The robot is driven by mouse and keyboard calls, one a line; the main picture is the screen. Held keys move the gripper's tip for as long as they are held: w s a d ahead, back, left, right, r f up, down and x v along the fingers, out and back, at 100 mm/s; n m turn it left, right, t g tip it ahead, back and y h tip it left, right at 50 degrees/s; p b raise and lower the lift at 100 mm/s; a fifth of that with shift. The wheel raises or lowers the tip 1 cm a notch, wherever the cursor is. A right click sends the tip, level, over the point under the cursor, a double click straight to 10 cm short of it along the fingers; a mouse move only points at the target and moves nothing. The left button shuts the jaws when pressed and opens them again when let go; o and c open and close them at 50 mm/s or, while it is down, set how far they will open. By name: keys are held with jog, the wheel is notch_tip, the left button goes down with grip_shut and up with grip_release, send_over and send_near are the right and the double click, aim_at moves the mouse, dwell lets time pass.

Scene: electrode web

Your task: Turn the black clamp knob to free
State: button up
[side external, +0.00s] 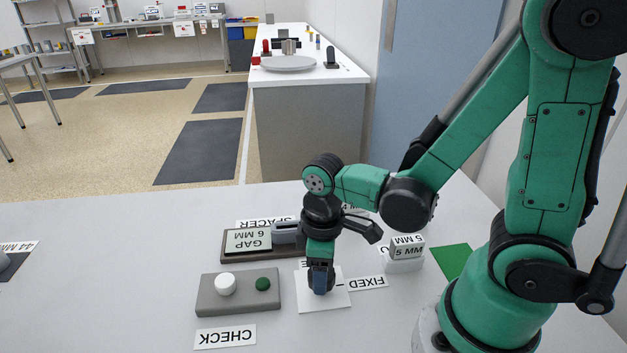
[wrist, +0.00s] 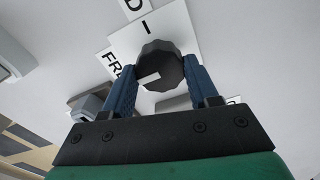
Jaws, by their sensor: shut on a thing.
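The black clamp knob (wrist: 161,60) sits on a white plate (wrist: 180,25), between the two blue fingers of my gripper (wrist: 160,65). The gripper is shut on the knob, one finger on each side. A short white mark shows on the knob's lower left side in the wrist view. A partly cut-off label starting "FR" (wrist: 112,66) lies left of the knob, and a tick and a letter "D" lie above it. In the side view my gripper (side external: 320,290) points down over the white plate (side external: 340,302), beside the FIXED label (side external: 367,282); the knob is hidden there.
A grey block (side external: 215,301) with a white button and a green button stands left of the gripper, with a CHECK label (side external: 225,337) before it. Behind is the 6 mm gap holder (side external: 249,241). A 5 mm block (side external: 407,250) stands to the right, near a green patch (side external: 453,261).

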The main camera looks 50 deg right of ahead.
jog(key=o, duration=1.3)
jog(key=shift+r, duration=0.1)
jog(key=shift+r, duration=2.75)
jog(key=w+d+r+m+t, duration=0.1)
jog(key=r+m+t, duration=0.1)
jog(key=w+d+r+m+t, duration=0.1)
jog(key=m+t, duration=0.1)
jog(key=w+r+m+t, duration=0.1)
jog(key=r+m+t, duration=0.1)
jog(key=t, duration=0.1)
jog(key=shift+w+d+r, duration=0.35)
jog(key=shift+w+d, duration=0.05)
